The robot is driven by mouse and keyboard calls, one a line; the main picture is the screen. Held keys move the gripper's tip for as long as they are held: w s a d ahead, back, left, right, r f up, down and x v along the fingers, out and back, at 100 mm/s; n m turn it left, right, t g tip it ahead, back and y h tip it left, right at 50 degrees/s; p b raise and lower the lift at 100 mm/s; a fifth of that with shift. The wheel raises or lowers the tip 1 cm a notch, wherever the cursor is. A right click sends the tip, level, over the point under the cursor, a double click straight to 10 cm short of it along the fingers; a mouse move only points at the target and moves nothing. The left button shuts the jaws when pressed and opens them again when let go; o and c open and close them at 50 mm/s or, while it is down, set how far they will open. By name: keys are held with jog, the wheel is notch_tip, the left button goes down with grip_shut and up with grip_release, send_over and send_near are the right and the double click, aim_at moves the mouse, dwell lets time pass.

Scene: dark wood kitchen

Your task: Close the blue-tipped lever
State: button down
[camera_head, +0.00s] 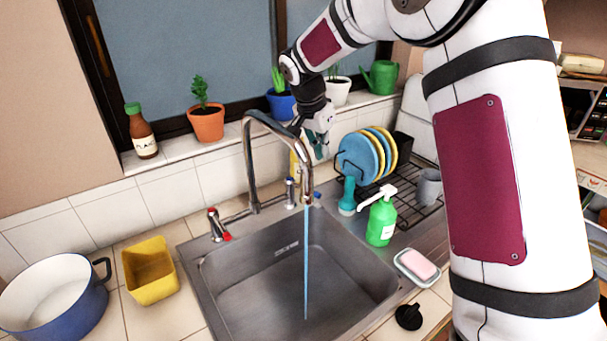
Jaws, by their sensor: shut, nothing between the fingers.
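The blue-tipped lever (316,195) is at the back of the sink, right of the faucet (252,165); only its blue tip shows clearly, beside a metal valve body (290,192). Blue water (306,265) runs from the spout into the sink. A red-tipped lever (218,226) is left of the faucet. My gripper (315,150) is shut and empty, pointing down above and behind the blue-tipped lever, near the wall tiles. The spout partly covers the view there, and I cannot tell the exact gap between fingers and lever.
A dish rack with plates (360,158), a teal brush (347,197) and a green soap dispenser (381,220) are to the right. Potted plants (206,121) line the sill. The sink basin (260,290) is empty except for water.

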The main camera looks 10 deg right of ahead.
notch_tip(320, 180, down, 10)
jog(key=p, duration=0.3)
jog(key=shift+a+r, duration=0.2)
jog(key=shift+a, duration=0.2)
jog(key=shift+s, duration=0.1)
jog(key=shift+s+a+m+g+h+b, duration=0.2)
jog(key=shift+s+a+m+b, duration=0.2)
jog(key=shift+m, duration=0.35)
jog(key=shift+s+a+m+g+h+b, duration=0.1)
jog(key=shift+s+a+m+g+b, duration=0.1)
jog(key=shift+s+a+m+b, duration=0.4)
jog(key=shift+w+d+p, duration=0.15)
jog(key=shift+d+p, duration=0.05)
jog(key=shift+p, duration=0.1)
